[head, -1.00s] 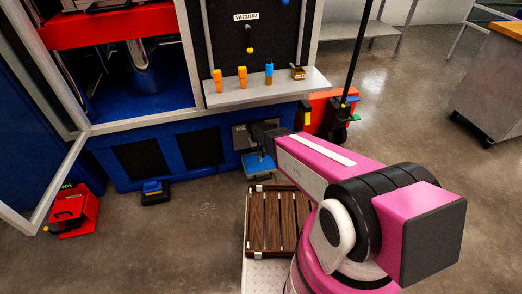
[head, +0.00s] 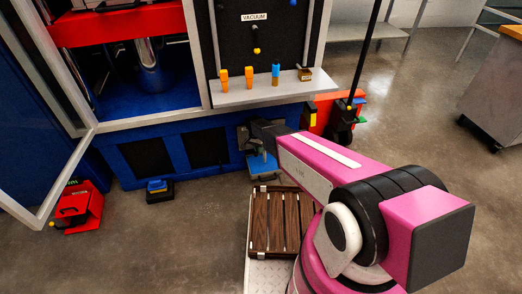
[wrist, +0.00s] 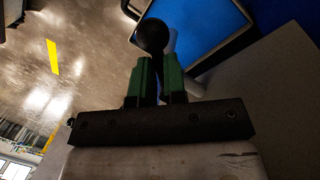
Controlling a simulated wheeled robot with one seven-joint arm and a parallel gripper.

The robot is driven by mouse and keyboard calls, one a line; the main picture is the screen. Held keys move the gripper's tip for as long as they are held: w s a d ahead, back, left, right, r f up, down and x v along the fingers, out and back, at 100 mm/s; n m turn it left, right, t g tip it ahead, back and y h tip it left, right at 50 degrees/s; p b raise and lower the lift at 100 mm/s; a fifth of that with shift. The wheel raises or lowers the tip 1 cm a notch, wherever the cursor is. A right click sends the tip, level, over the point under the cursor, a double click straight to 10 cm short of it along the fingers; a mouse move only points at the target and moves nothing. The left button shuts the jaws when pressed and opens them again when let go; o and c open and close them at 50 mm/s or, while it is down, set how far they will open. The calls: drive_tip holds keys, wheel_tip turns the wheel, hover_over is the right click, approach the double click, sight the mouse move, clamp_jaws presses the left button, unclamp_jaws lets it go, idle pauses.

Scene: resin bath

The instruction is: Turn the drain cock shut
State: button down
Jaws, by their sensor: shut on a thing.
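A dark round knob (wrist: 152,36) shows in the wrist view at the tips of my gripper (wrist: 158,65). It looks like the handle end of the drain cock. The two green fingers are closed around the knob's lower part or stem, with a narrow dark gap between them. The cock's body is hidden in the wrist view. In the head view, the end of my arm is low at the blue base of the machine (head: 208,150), and it hides the cock and my fingertips. I cannot tell the handle's angle.
A blue tray (head: 262,163) sits just below my gripper. A slatted wooden platform (head: 262,222) lies on the floor in front of it. A red wheeled unit (head: 325,108) stands close to the right. A red pedal box (head: 78,207) and an open door frame are at left.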

drive_tip(key=shift+w+a+m+g+y, duration=0.15)
drive_tip(key=shift+w+a+m, duration=0.1)
drive_tip(key=shift+m, duration=0.5)
drive_tip(key=shift+w+a+m+g+y, duration=0.1)
drive_tip(key=shift+a+m+g, duration=0.15)
drive_tip(key=shift+m, duration=0.45)
drive_tip(key=shift+w+a+m+g+y, duration=0.1)
drive_tip(key=shift+w+a+m, duration=0.15)
drive_tip(key=shift+m, duration=0.5)
drive_tip(key=shift+a, duration=0.1)
drive_tip(key=c, duration=1.2)
unclamp_jaws()
drive_tip(key=shift+o, duration=0.2)
